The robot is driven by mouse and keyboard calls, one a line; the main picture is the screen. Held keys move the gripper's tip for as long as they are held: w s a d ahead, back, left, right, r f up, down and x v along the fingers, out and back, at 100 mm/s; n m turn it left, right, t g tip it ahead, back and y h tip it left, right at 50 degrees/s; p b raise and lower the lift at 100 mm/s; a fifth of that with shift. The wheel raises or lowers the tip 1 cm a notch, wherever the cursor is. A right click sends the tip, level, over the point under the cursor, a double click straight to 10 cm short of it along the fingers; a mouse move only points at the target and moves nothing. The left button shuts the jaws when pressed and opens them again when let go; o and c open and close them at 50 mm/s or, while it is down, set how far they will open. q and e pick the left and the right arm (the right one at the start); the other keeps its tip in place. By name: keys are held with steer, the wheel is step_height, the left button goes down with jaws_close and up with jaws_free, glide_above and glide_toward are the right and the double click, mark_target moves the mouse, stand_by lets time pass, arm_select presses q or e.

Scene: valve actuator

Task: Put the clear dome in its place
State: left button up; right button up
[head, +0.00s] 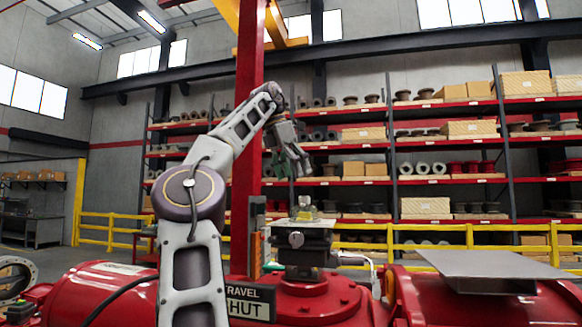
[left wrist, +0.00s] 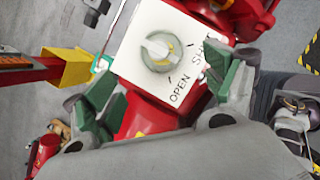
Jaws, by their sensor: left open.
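The valve actuator (head: 303,243) has a white top plate marked OPEN and SHUT, seen from above in the left wrist view (left wrist: 133,66). A round indicator (left wrist: 160,50) in grey and yellow is at the middle of the plate. A small clear and yellowish piece, apparently the clear dome (head: 305,206), stands on top in the head view; whether it is fully seated I cannot tell. My left gripper (head: 298,168) is above the actuator, pointing down. Its green-padded fingers (left wrist: 166,92) are spread, with nothing held between them. My right gripper is out of view.
A red post (head: 248,120) rises right beside my left arm. Red pipework (head: 110,290) and a TRAVEL SHUT sign (head: 250,303) are low in front. A grey metal plate (head: 490,265) is at the right. Yellow railing (head: 430,237) and loaded shelves stand behind.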

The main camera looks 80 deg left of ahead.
arm_select(q)
steer(key=shift+s+d+r, duration=0.15)
steer(key=shift+s+r, duration=0.1)
steer(key=shift+r, duration=0.4)
steer(key=shift+w, duration=0.1)
stand_by(0.4)
